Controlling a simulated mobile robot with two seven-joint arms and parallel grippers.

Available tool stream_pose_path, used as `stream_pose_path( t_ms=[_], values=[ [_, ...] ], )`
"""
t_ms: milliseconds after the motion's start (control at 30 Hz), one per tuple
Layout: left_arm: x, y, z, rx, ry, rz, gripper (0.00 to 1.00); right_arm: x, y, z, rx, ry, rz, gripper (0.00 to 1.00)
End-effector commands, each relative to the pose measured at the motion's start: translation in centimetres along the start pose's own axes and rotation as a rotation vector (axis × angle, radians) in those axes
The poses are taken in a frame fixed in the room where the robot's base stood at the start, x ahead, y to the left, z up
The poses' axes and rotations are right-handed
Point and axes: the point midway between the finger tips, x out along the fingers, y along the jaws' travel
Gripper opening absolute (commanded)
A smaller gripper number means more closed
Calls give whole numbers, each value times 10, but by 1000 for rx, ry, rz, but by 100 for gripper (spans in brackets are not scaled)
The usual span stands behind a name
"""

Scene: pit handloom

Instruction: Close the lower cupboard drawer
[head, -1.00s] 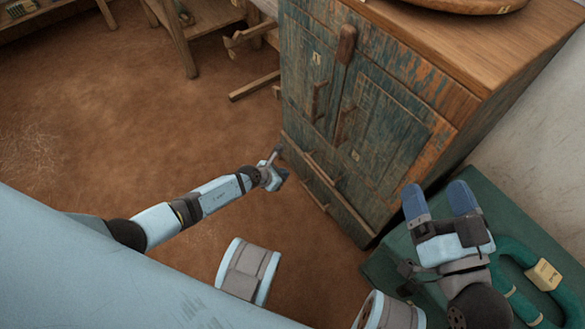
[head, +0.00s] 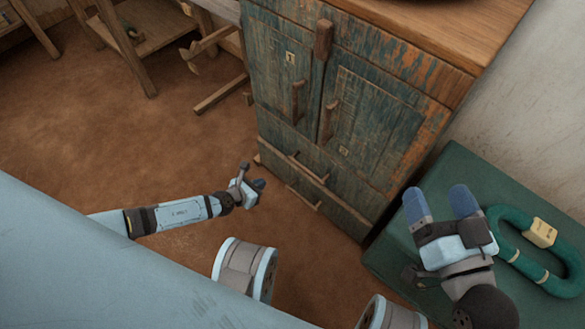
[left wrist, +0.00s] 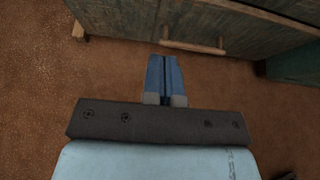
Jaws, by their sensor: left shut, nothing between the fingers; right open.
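The lower cupboard drawer (head: 332,205) is the bottom front of the worn blue-green wooden cupboard (head: 385,130). Its wooden bar handle (head: 303,198) also shows in the left wrist view (left wrist: 193,47). The drawer front looks close to flush with the cupboard; I cannot tell whether a small gap remains. My left gripper (head: 258,184) is low over the floor, left of the drawer front and apart from it. In the left wrist view its blue fingers (left wrist: 165,78) are together and empty, pointing toward the handle. My right gripper (head: 438,198) is open and empty, right of the cupboard.
A green chest (head: 395,245) stands right of the cupboard, with a green ring-shaped coil (head: 510,225) on it, under my right gripper. Another bar handle (head: 308,168) sits above the lower drawer's. Wooden frame parts (head: 215,65) stand at the back left. The brown floor (head: 150,125) is open at left.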

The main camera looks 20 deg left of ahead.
Motion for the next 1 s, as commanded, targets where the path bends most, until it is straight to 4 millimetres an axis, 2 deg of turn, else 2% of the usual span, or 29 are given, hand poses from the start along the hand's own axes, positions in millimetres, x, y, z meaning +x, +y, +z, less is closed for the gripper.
stream_pose_path(
  t_ms=[133, 233, 467, 700, 800, 1000],
  values=[
    [-2, 1, -5, -9, -5, 12, 0, 0, 1, 5, 0, -13, -2, 80],
    [8, 1, -6, -10, -6, 13, 0, 0, 2, 11, 1, -29, -3, 80],
    [53, 1, -7, -9, -7, 13, 0, 0, 6, 41, 1, -119, -15, 80],
    [103, 2, -7, -8, -6, 12, 0, 9, 20, 34, -163, -24, -19, 80],
    [114, 2, 6, -9, -6, 12, 0, 9, 20, 30, -171, -20, -18, 80],
    [128, 3, 15, -9, -4, 11, 0, 10, 22, 28, -192, -9, -18, 80]
  ],
)
